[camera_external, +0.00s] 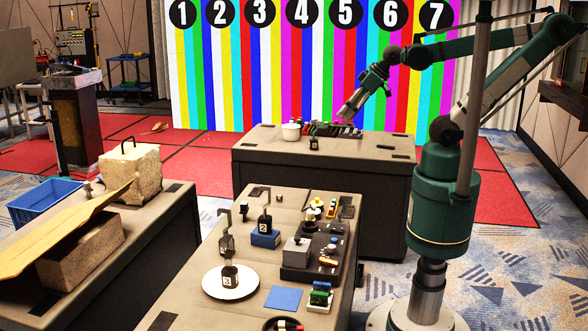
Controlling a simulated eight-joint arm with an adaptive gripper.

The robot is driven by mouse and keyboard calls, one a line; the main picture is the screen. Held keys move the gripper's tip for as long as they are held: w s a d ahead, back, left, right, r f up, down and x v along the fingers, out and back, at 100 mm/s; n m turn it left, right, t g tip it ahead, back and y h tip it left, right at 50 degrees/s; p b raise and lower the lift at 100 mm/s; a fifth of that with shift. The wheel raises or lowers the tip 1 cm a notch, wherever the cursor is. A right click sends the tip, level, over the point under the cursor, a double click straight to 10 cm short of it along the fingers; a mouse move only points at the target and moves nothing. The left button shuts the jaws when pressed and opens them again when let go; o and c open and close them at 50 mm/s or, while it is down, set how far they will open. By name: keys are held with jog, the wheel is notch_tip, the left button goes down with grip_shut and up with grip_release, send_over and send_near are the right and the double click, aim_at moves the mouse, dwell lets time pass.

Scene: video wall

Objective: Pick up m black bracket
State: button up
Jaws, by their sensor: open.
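Several small black brackets with white labels are in view; the labels are too small to read, so I cannot tell which is the m one. One black bracket (314,144) stands at the front edge of the far table. Another black bracket (229,277) stands on a white plate (248,285) on the near table. A third black bracket (266,223) is on a blue block (265,239), and a further black bracket (227,245) stands behind the plate. My gripper (346,115) is open, pointing down above the far table's dark row of items, right of and above its bracket.
The far table (270,159) also holds a white cup (291,131) and a row of dark and coloured items (332,129). The near table carries a dark control box (310,262), a blue sheet (284,298) and small parts. Stone blocks (82,251) lie on the left table.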

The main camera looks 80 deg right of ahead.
jog(key=c, duration=0.4)
jog(key=shift+o, duration=0.2)
